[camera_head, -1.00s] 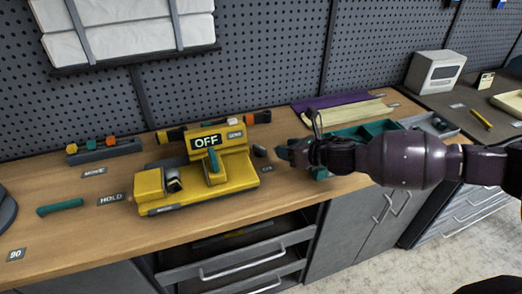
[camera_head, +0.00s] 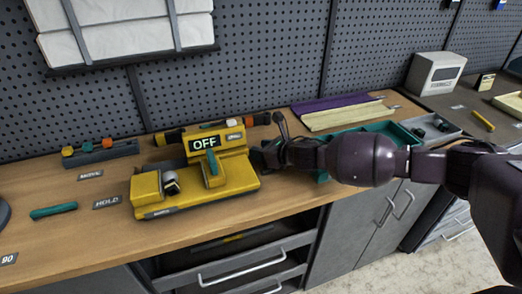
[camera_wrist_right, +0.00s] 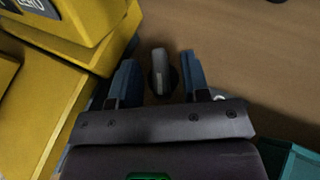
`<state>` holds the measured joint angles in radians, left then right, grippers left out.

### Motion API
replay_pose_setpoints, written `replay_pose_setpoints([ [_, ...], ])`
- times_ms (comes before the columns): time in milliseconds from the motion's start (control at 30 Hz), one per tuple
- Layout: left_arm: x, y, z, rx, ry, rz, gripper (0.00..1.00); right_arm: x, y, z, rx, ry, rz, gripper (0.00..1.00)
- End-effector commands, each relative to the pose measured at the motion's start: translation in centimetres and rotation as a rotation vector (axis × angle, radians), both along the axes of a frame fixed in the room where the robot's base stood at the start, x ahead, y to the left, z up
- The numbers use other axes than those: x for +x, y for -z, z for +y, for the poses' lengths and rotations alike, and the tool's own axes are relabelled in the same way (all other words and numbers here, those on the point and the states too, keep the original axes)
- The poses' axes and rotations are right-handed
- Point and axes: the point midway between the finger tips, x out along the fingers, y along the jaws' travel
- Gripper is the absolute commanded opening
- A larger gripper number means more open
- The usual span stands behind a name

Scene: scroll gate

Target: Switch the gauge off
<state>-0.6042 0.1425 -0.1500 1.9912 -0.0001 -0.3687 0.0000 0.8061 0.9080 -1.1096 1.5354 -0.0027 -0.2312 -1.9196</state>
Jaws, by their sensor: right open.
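The yellow gauge (camera_head: 235,177) sits on the wooden bench, its display (camera_head: 205,143) reading "OFF". A teal lever (camera_head: 212,162) stands up in front of the display. My right gripper (camera_head: 258,157) is at the gauge's right side, close to it. In the right wrist view my right gripper (camera_wrist_right: 158,80) is open, its two blue fingers pointing at the bench. A small grey upright piece (camera_wrist_right: 159,72) stands between the fingers, apparently not clamped. The yellow housing fills the left of that view. My left gripper is not in view.
A teal tray (camera_head: 378,133) lies behind my right arm. A teal bar (camera_head: 53,211) and a "HOLD" label (camera_head: 107,202) lie to the left. A rack with coloured knobs (camera_head: 100,152) stands behind them. Open drawers (camera_head: 245,262) are below the bench edge.

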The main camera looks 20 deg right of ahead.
Motion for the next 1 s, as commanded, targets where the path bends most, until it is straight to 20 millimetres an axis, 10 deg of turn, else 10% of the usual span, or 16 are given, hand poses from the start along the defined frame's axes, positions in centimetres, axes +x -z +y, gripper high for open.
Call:
replay_pose_setpoints([
  [333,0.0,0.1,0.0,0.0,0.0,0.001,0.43,0.2,0.0,0.2,0.001,-0.001,-0.001,0.41],
  [600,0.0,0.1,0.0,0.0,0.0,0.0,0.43,0.2,0.0,0.2,0.002,-0.001,0.0,0.0],
  [1000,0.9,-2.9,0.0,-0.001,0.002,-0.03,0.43,0.1,-0.5,0.5,0.003,0.146,0.001,0.0],
])
